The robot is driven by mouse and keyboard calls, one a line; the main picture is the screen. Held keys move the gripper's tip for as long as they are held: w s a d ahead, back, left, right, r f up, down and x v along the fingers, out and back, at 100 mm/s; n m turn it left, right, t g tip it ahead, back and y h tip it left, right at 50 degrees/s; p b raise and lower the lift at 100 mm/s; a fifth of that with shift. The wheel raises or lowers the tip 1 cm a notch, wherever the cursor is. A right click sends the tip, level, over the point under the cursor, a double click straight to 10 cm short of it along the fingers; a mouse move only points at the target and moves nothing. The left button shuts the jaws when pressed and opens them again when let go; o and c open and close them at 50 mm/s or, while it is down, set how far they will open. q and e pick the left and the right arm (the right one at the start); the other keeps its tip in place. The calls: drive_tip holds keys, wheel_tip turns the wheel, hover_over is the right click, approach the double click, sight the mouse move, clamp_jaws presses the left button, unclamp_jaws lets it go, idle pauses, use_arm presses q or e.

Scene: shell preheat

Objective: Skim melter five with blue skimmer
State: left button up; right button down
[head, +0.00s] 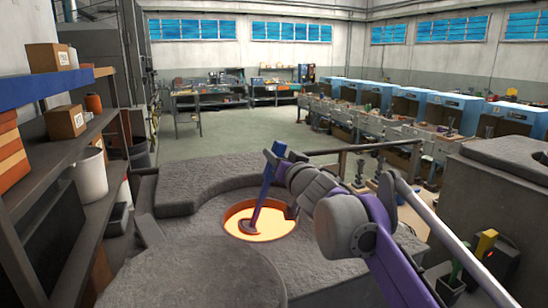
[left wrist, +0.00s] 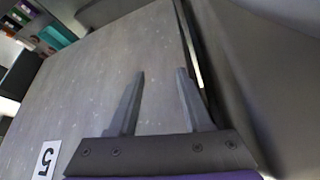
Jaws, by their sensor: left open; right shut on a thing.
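The melter (head: 200,207) is a grey, rough-topped block with a round opening of glowing orange melt (head: 275,227). The blue skimmer (head: 262,190) stands tilted in this opening. Its dark foot (head: 249,227) is at the melt, near the left side of the opening. My right gripper (head: 275,160) is shut on the upper part of the skimmer, above the opening. My left gripper (left wrist: 160,74) is open and empty in the left wrist view, in front of a grey surface. The left gripper does not show in the head view.
A shelf (head: 60,150) with boxes and a white bucket (head: 88,172) stands close at the left. The floor behind is clear.

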drive_tip(key=shift+b+v, duration=0.75)
drive_tip(key=shift+v, duration=1.4)
drive_tip(key=d+b, duration=0.1)
drive_tip(key=d, duration=0.1)
drive_tip(key=w+d+b, duration=0.1)
drive_tip(key=d, duration=0.1)
drive_tip(key=shift+w+d, duration=0.1)
drive_tip(key=shift+w, duration=0.1)
